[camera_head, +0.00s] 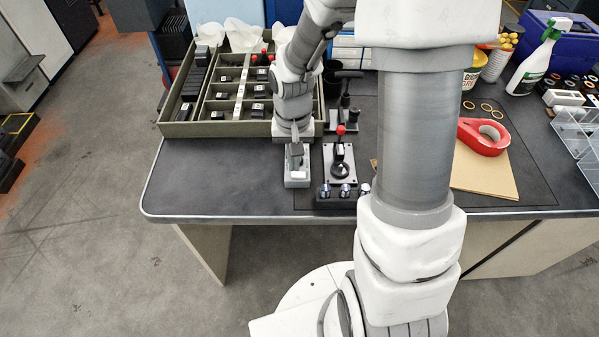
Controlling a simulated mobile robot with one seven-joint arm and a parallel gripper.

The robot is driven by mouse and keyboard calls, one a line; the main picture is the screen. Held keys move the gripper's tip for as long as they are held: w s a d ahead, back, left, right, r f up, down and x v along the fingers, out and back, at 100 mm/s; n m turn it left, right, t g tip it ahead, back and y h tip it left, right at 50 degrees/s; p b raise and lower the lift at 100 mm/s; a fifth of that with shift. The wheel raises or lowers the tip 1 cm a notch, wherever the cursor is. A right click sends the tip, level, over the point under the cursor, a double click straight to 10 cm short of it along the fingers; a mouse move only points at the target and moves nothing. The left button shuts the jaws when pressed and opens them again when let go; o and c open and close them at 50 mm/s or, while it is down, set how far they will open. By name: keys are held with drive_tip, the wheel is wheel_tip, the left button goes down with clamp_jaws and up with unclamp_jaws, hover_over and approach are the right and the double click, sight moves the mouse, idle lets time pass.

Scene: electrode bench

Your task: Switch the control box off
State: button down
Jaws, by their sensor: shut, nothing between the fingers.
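A small light-grey box (297,182) with a pale top part sits near the bench's front edge; it looks like the control box. My gripper (295,161) points down over its rear part, with its fingers together and empty. The gripper hides the rear of the box. Whether the fingertips touch it, and which way any switch on it stands, I cannot tell.
Just right stand a plate with a red-knobbed lever (340,150) and a black block with several knobs (343,193). A divided tray (179,130) lies behind. A red tape dispenser (484,137) is further right. The bench's left front (215,185) is clear.

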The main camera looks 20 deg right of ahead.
drive_tip(key=shift+f+b, duration=0.7)
drive_tip(key=shift+f, duration=0.25)
drive_tip(key=shift+r, duration=0.15)
drive_tip(key=shift+r+p, duration=2.85)
drive_tip(key=shift+r, duration=0.55)
